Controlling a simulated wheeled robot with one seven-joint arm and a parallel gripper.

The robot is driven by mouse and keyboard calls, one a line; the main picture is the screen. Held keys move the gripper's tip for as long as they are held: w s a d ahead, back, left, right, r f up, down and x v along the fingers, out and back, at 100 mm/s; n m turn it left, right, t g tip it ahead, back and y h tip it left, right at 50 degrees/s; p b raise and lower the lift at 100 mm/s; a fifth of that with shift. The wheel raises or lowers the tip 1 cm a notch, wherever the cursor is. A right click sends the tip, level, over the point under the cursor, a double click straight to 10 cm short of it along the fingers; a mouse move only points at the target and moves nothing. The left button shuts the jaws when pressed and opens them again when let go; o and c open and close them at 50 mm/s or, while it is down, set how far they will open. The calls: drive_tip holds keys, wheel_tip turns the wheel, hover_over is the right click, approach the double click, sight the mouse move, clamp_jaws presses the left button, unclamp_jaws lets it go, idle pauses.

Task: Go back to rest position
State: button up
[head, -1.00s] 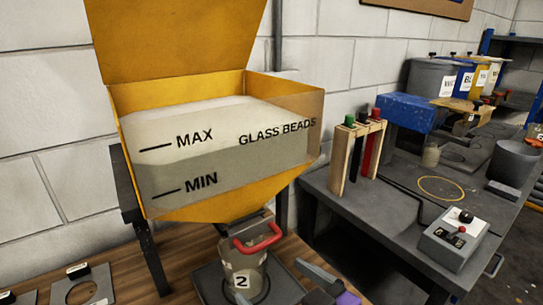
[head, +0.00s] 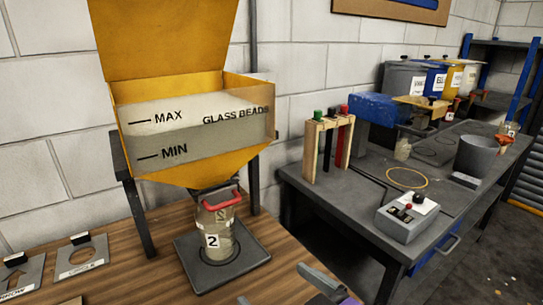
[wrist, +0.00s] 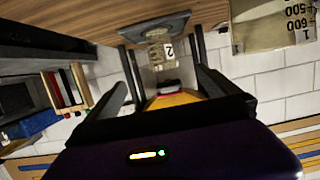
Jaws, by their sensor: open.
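My gripper (head: 275,285) is open and empty, low in the head view, in front of and apart from the plate under the hopper. Its two fingers also show in the wrist view (wrist: 160,78). A clear jar labelled 2 (head: 219,238) with a red handle (head: 222,201) stands upright on a dark square plate (head: 205,283), under the yellow glass beads hopper (head: 200,172). The jar looks filled with pale stuff. The jar shows upside down in the wrist view (wrist: 157,54), beyond the fingers.
Metal stencil plates (head: 82,262) lie at left on the wooden bench (head: 140,262). At right, a dark table (head: 350,205) holds a wooden rack (head: 312,150), a switch box (head: 408,214) and a grey bucket (head: 477,155). A gap separates bench and table.

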drive_tip(key=w+d+r+m+t+h, duration=0.1)
drive_tip(key=w+d+r+m+t, duration=0.1)
drive_tip(key=d+r+m+t, duration=0.15)
drive_tip(key=s+d+f+m+t+h, duration=0.3)
drive_tip(key=s+d+f+h, duration=0.1)
drive_tip(key=s+d, duration=0.35)
drive_tip(key=s+d+f+g+h, duration=0.1)
drive_tip(key=s+d+f, duration=0.1)
drive_tip(key=s, duration=0.6)
drive_tip(key=s+d+f+g+h, duration=0.1)
drive_tip(key=s+d+f, duration=0.1)
drive_tip(key=s+f, duration=0.3)
drive_tip(key=s+d+f+g+h, duration=0.1)
drive_tip(key=s+d+f+g, duration=0.1)
drive_tip(key=s, duration=1)
wheel_tip(320, 180, down, 2)
drive_tip(key=shift+d+f, duration=0.25)
drive_tip(key=shift+d, duration=0.35)
